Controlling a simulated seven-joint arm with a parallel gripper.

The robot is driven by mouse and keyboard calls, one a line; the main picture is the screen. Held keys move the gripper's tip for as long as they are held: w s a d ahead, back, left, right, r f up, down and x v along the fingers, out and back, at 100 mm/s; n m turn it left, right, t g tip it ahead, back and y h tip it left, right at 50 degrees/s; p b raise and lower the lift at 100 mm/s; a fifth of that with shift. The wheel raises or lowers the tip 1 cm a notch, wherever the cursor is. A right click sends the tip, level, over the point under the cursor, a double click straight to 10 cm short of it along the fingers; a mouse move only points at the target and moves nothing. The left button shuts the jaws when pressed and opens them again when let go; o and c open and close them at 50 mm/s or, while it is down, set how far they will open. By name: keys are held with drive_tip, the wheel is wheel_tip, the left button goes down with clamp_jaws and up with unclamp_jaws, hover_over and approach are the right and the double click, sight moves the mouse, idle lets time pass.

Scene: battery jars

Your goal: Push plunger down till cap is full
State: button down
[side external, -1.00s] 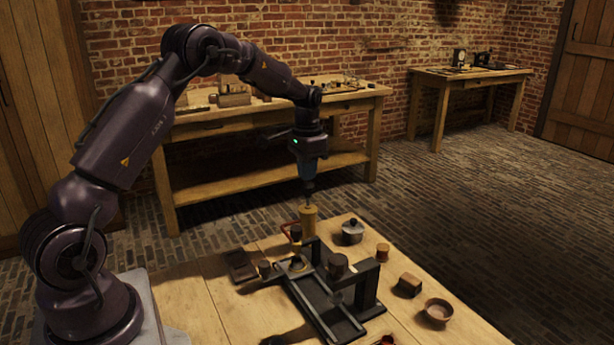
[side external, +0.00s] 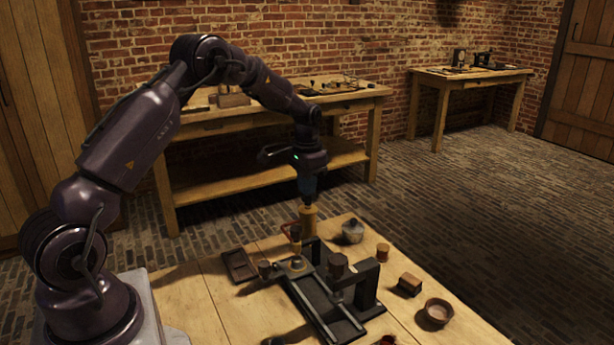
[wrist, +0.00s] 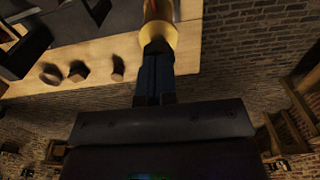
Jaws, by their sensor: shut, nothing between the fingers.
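A yellow cylinder (side external: 308,218) stands upright at the far edge of the workbench, behind a black frame (side external: 322,303). My gripper (side external: 308,203) points straight down at its top, with shut, empty fingers. The plunger cannot be made out apart from the fingertips. In the wrist view my shut fingers (wrist: 156,48) overlap the rim of the yellow cylinder (wrist: 160,32); contact is unclear. A dark-topped piece (side external: 295,233) stands just in front of the cylinder. Below it a small brass-coloured round part (side external: 297,264), possibly the cap, sits on the frame; its fill cannot be seen.
A lidded grey pot (side external: 352,232), a small wooden cup (side external: 383,251), a wooden block (side external: 409,285) and a round bowl (side external: 437,312) stand to the right. A shallow brown tray (side external: 240,266) lies to the left.

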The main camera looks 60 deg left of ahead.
sight(303, 211)
drive_tip(key=shift+f, duration=0.2)
wheel_tip(303, 211, up, 14)
drive_tip(key=shift+r, duration=0.2)
idle(0.8)
drive_tip(key=s+d+r+t, duration=0.2)
drive_tip(key=s+d, duration=0.9)
drive_tip(key=s, duration=0.2)
drive_tip(key=s+d+r+t, duration=0.3)
drive_tip(key=s+d, duration=0.8)
drive_tip(key=s, duration=0.1)
drive_tip(key=shift+s+r+t, duration=0.3)
drive_tip(key=shift+s, duration=0.1)
drive_tip(key=c, duration=1.8)
unclamp_jaws()
drive_tip(key=shift+d, duration=0.1)
drive_tip(key=shift+c, duration=0.2)
